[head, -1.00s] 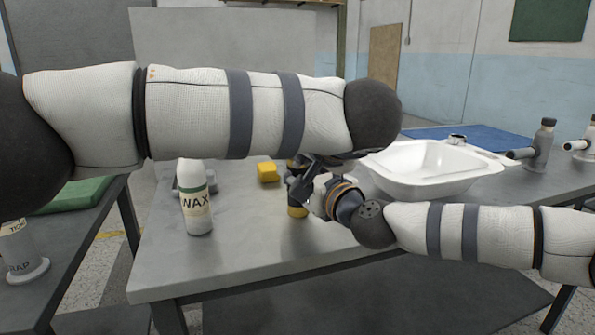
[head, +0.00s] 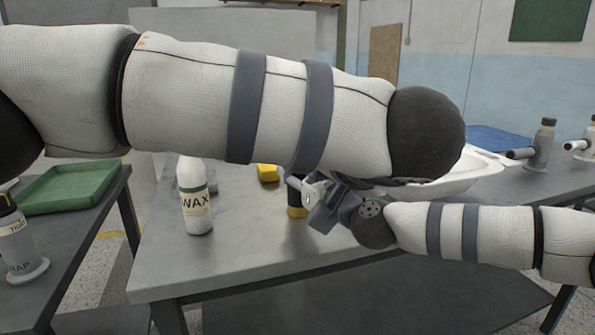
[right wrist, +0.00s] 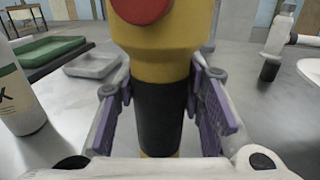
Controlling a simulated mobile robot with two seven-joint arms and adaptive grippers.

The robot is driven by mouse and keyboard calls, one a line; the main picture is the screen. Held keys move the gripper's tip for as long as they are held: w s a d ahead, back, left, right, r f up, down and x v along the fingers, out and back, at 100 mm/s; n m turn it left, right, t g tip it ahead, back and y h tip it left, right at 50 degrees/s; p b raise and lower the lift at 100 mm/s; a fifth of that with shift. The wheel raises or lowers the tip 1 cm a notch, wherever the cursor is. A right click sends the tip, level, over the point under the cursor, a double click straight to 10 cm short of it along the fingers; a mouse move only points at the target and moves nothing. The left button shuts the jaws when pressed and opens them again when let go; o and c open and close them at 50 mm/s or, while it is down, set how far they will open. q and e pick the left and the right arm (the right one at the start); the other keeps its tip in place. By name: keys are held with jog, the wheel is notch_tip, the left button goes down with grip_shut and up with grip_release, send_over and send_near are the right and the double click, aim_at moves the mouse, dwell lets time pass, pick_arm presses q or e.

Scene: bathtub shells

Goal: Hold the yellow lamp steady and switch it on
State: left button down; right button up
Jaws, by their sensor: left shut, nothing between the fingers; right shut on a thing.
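The yellow lamp (right wrist: 158,45) stands upright in the right wrist view, with a red round part (right wrist: 140,8) at the top and a black band below. My right gripper (right wrist: 158,108) is shut on the black band, one purple-padded finger on each side. In the head view only the lower part of the lamp (head: 297,211) shows; my left arm hides its upper part.
A white WAX bottle (head: 196,205) stands left of the lamp on the grey table (head: 230,260). A yellow block (head: 268,173) lies behind. A white basin (head: 478,165) is at the right, partly hidden. A green tray (head: 70,188) is on the left table. The table front is clear.

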dwell(0.3)
jog(key=o, duration=1.3)
jog(key=shift+o, duration=0.2)
jog(key=v, duration=1.2)
jog(key=shift+d, duration=0.1)
jog(key=shift+r, duration=0.1)
